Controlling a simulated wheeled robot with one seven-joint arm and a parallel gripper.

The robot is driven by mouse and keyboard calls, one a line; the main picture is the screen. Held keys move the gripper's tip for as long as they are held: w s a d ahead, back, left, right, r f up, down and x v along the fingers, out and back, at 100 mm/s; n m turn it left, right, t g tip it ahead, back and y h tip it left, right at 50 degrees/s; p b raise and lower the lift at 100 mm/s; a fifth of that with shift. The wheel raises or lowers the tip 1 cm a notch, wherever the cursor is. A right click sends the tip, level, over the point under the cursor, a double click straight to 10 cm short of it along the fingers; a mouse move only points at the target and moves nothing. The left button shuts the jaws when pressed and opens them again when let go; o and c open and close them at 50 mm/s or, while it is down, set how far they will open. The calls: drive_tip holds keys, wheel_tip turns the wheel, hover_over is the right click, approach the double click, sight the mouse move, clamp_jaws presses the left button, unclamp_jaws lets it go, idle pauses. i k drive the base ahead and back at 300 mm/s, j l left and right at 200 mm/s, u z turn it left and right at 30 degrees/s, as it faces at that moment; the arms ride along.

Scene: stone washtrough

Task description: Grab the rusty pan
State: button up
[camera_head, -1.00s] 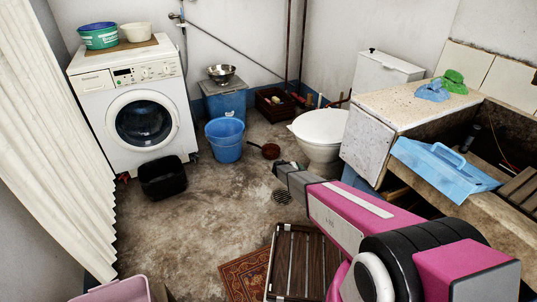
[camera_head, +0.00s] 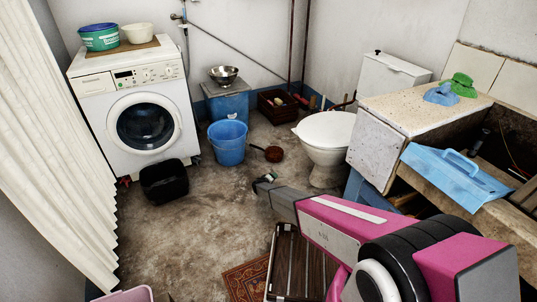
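The rusty pan (camera_head: 272,154) is a small reddish-brown pan on the floor, just right of the blue bucket (camera_head: 228,143). Its handle points left toward the bucket. My gripper (camera_head: 265,180) is at the end of my pink and grey arm, in front of the pan and nearer to me in the picture. No contact between gripper and pan shows. The fingers are small and dark here, and I cannot tell whether they are open or shut.
A white toilet (camera_head: 325,145) stands right of the pan. A black tub (camera_head: 164,183) lies on the floor before the washing machine (camera_head: 137,112). A slatted wooden rack (camera_head: 287,262) and a patterned rug (camera_head: 247,281) are below my arm. The middle floor is clear.

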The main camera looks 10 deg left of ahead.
sight(273, 153)
drive_tip(key=i+j, duration=0.9)
drive_tip(key=k+l, duration=0.1)
